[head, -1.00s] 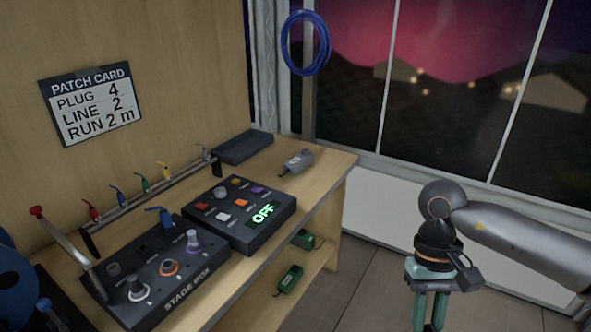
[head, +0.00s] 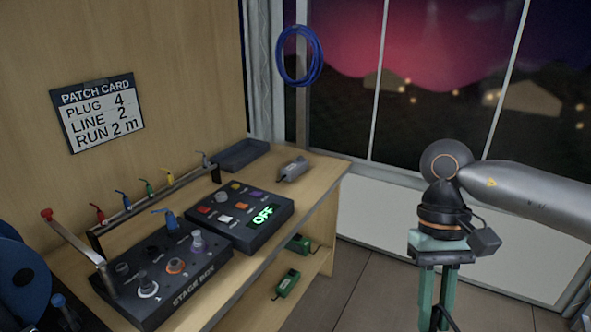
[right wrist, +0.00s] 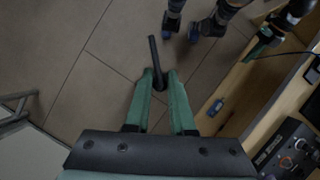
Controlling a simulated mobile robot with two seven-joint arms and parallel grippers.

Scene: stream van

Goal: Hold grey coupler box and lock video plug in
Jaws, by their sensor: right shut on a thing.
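A small grey box (head: 293,169), which looks like the coupler box, lies on the bench top near its far right end. My right gripper (head: 437,312) hangs down in open space right of the bench, well apart from that box. In the right wrist view its green fingers (right wrist: 160,84) are shut on a thin dark rod-like thing (right wrist: 153,50); I cannot tell whether this is the video plug. A green and black part (right wrist: 265,42) at the upper right of the right wrist view may be my left gripper; its jaws are unclear.
The stage box (head: 165,278) and a button box showing OFF (head: 240,216) stand on the bench. Coloured plugs hang on a rack (head: 150,194) behind. A dark tray (head: 240,155) is at the back. Green boxes (head: 287,284) sit on the lower shelf. Floor (head: 365,290) right of the bench is clear.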

